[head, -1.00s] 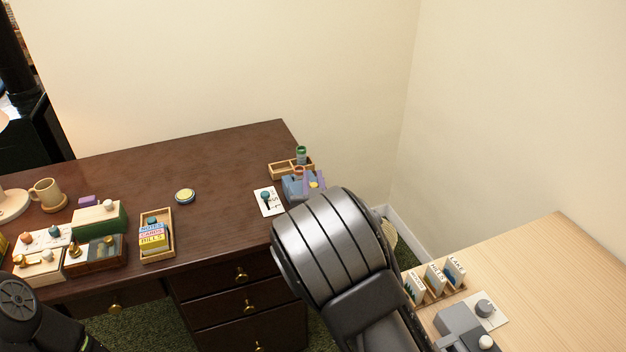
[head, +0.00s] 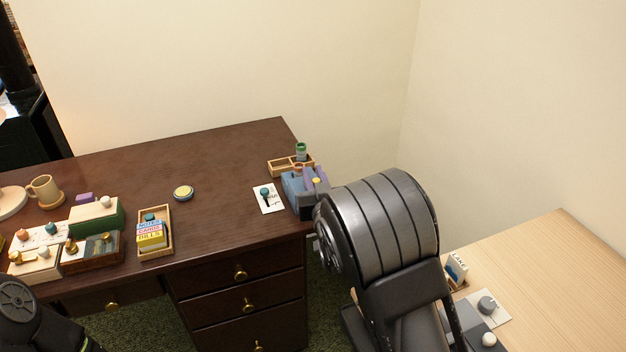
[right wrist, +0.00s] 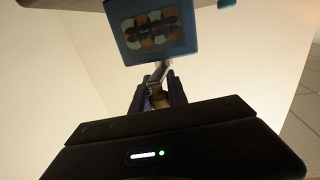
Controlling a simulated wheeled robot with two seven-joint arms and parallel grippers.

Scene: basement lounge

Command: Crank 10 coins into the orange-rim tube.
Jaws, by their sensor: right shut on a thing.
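The blue and purple coin device (head: 302,190) stands at the right end of the dark desk, with a small yellow part on top. Behind it is a tube with an orange-red rim (head: 298,166), too small to show any coins. A green-topped tube (head: 301,150) stands beside it in a wooden tray. My right arm hides the device's right side. In the right wrist view my right gripper (right wrist: 158,96) is shut on a small tan knob, apparently the crank knob, below a blue panel (right wrist: 152,32) with a coloured pattern. My left gripper is out of view.
A white card with a teal knob (head: 266,198) lies left of the device. A wooden card box (head: 155,241), a yellow-blue disc (head: 184,193) and a mug (head: 45,191) are further left. A light table (head: 545,270) is at right. The desk's middle is mostly clear.

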